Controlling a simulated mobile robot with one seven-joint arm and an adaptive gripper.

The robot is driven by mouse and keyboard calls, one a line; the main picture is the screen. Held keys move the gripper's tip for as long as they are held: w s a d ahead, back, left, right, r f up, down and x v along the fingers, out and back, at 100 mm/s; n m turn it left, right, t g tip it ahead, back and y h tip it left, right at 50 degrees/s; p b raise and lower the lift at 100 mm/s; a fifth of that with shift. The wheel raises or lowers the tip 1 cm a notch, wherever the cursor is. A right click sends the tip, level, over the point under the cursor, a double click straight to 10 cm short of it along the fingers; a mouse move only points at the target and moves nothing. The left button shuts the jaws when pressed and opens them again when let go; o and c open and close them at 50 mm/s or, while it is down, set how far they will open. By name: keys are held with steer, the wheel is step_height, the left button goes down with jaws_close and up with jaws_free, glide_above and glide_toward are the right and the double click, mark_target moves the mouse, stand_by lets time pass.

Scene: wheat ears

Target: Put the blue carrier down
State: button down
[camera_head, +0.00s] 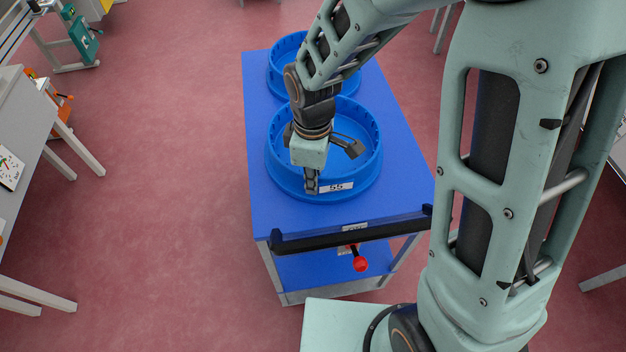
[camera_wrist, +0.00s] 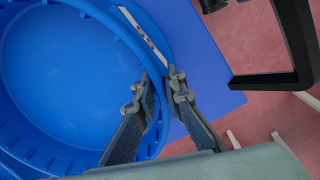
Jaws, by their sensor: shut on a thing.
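The blue carrier (camera_head: 285,178) is a round, open, blue ring-walled tray with a white label reading 55 on its front. It is over the blue top of a cart (camera_head: 265,217); I cannot tell whether its base touches that top. My gripper (camera_head: 312,184) points down at the carrier's front wall, left of the label. In the wrist view the carrier (camera_wrist: 70,70) fills the left side, looks empty inside, and its wall passes between my gripper's fingers (camera_wrist: 160,95), shut on it. The fingers hide part of the rim.
A second round blue carrier (camera_head: 274,78) stands behind the first on the cart, partly hidden by my arm. A black handle bar (camera_head: 350,235) runs along the cart's front edge. A red knob (camera_head: 360,264) is below it. A grey table (camera_head: 40,125) stands at left, with open floor between.

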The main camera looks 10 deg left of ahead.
steer(key=shift+f, duration=0.15)
steer(key=c, duration=2)
jaws_free()
steer(key=shift+r, duration=0.6)
steer(key=r, duration=1.1)
steer(key=shift+s+r+p, duration=0.1)
steer(key=shift+s+p, duration=0.1)
steer(key=shift+p, duration=0.15)
